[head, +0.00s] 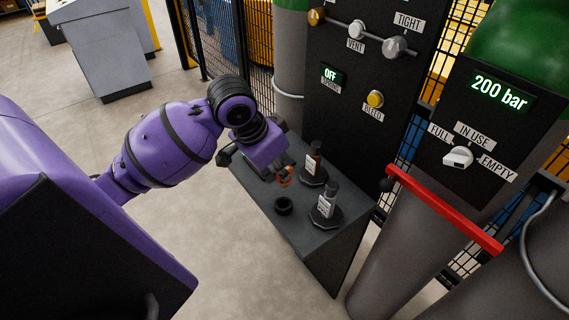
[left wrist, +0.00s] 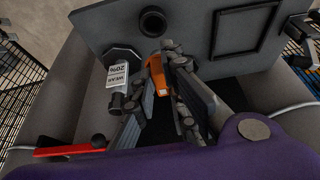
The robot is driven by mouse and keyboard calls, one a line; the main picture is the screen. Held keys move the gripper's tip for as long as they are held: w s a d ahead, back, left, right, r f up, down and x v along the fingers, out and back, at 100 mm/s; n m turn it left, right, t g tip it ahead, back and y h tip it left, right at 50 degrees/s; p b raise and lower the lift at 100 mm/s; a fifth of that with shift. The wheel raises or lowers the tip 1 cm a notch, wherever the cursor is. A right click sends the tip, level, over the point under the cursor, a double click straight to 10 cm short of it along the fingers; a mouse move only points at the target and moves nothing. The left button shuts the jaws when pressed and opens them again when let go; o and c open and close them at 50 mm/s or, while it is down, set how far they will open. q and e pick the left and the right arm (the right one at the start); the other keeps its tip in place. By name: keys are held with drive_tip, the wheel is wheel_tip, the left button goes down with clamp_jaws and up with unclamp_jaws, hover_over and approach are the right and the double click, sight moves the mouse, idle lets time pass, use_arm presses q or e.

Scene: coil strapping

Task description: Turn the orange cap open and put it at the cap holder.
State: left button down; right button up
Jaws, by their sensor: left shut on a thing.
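My left gripper (head: 283,172) is over the grey stand top, to the left of two small dark upright tools. It is shut on an orange piece, which I take to be the orange cap (head: 286,181). In the left wrist view the orange cap (left wrist: 157,76) sits between the fingers (left wrist: 160,68), partly covered by them. A black ring (head: 283,205) lies on the stand top just below the gripper in the head view; it also shows in the left wrist view (left wrist: 153,20). I cannot tell whether this ring is the cap holder. My right gripper is not in view.
The stand top (head: 305,236) carries a tool by the panel (head: 314,165) and a labelled one nearer its edge (head: 327,205). Behind stands a black valve panel (head: 350,130). A red bar (head: 443,208) runs at right. Open floor lies left of the stand.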

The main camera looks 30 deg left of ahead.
sight(278, 181)
use_arm(q)
drive_tip(key=shift+s+r, duration=0.15)
drive_tip(key=shift+s, duration=0.15)
drive_tip(key=shift+f+b, duration=0.4)
drive_tip(key=shift+f, duration=2.55)
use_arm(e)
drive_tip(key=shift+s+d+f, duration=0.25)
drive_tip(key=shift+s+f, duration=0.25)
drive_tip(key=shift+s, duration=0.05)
use_arm(q)
drive_tip(key=shift+w, duration=0.1)
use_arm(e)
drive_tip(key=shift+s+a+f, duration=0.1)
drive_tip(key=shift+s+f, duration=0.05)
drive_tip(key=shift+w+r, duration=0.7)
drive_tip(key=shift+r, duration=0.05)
use_arm(q)
drive_tip(key=shift+r+p, duration=0.1)
drive_tip(key=shift+p, duration=0.2)
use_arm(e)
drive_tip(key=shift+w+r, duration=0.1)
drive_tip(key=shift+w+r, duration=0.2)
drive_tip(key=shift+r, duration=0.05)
use_arm(q)
drive_tip(key=shift+f, duration=0.3)
